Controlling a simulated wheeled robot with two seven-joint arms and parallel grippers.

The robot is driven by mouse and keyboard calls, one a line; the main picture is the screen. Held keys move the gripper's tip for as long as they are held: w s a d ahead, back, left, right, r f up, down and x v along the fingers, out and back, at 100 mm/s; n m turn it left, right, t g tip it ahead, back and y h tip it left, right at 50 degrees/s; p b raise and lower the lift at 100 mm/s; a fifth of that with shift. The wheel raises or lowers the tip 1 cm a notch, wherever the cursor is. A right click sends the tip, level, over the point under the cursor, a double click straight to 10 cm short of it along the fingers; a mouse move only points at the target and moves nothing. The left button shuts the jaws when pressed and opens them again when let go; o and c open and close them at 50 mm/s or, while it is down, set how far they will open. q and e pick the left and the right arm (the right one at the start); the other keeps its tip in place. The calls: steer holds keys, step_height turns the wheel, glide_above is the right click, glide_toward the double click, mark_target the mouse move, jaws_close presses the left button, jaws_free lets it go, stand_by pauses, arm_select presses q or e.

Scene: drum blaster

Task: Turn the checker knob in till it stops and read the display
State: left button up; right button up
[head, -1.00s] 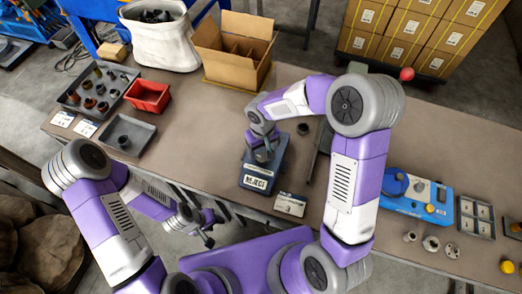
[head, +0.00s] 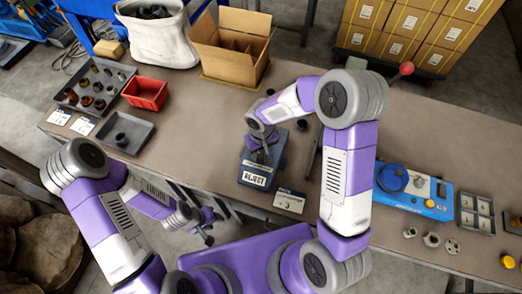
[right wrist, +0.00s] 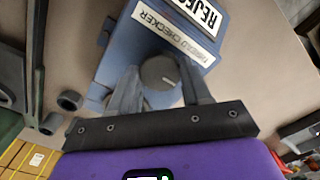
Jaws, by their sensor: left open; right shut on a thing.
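The blue thread checker (head: 281,165) stands near the front edge of the table. Its front panel (head: 254,180) reads REJECT, right way up in the head view. In the right wrist view the checker body (right wrist: 118,62) shows a strip reading THREAD CHECKER. My right gripper (right wrist: 160,76) is shut on the round grey knob (right wrist: 160,70), one finger on each side. In the head view my right gripper (head: 264,143) hides most of the knob. My left gripper (head: 208,228) is open and empty, low in front of the table, away from the checker.
A small card (head: 289,202) lies right of the checker. A blue device (head: 412,190) and a divided tray (head: 477,214) are at the right. A red bin (head: 145,93), a grey parts tray (head: 72,97) and an open cardboard box (head: 230,48) are at the left and back.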

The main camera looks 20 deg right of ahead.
mark_target(261, 153)
steer(key=shift+n, duration=2.2)
steer(key=o, duration=1)
steer(key=shift+o, duration=0.2)
steer(key=shift+r+p, duration=0.75)
steer(key=shift+r, duration=3.05)
